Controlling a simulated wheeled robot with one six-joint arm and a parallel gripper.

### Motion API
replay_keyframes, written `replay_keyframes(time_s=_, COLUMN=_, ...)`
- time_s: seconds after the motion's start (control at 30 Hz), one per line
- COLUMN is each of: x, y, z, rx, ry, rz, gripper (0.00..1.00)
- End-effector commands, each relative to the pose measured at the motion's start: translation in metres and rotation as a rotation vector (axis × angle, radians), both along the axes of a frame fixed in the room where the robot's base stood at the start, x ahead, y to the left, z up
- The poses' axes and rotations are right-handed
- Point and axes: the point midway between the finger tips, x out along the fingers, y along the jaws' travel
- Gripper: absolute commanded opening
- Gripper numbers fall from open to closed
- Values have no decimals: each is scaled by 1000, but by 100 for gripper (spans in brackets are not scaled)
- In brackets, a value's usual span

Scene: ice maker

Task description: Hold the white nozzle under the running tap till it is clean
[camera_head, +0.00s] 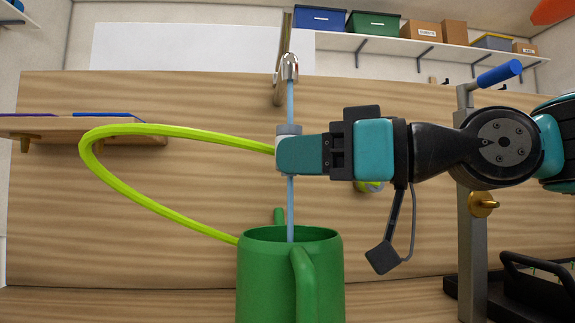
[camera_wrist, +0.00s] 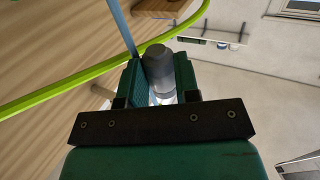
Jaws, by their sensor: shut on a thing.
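My gripper (camera_head: 292,154) is shut on the white nozzle (camera_head: 289,130), whose grey top shows above the jaws. In the wrist view the nozzle (camera_wrist: 159,72) sits between the two teal fingers (camera_wrist: 160,80). A yellow-green hose (camera_head: 170,131) runs left from the nozzle and loops down behind the green can. The tap (camera_head: 289,67) is above the nozzle. A thin blue water stream (camera_head: 290,100) falls from it to the nozzle in the head view, and continues below into the green can (camera_head: 290,280). In the wrist view the stream (camera_wrist: 122,28) passes close beside the nozzle.
A wooden shelf (camera_head: 140,133) juts out at the left. A grey post (camera_head: 472,250) with a blue handle (camera_head: 499,73) stands at the right, behind my arm. A black tray (camera_head: 520,295) lies at the lower right. Boxes stand on a high shelf (camera_head: 400,45).

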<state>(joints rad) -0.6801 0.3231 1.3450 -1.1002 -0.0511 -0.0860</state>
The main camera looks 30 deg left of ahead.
Motion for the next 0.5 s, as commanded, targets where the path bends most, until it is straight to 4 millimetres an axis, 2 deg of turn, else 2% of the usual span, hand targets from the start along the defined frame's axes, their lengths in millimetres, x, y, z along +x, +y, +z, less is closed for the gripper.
replay_keyframes(time_s=0.03, x=-4, y=-4, z=-4, rx=1, ry=-2, rz=0, gripper=0)
replay_keyframes(time_s=0.5, x=-42, y=-36, z=-3, rx=1, ry=-2, rz=0, gripper=0)
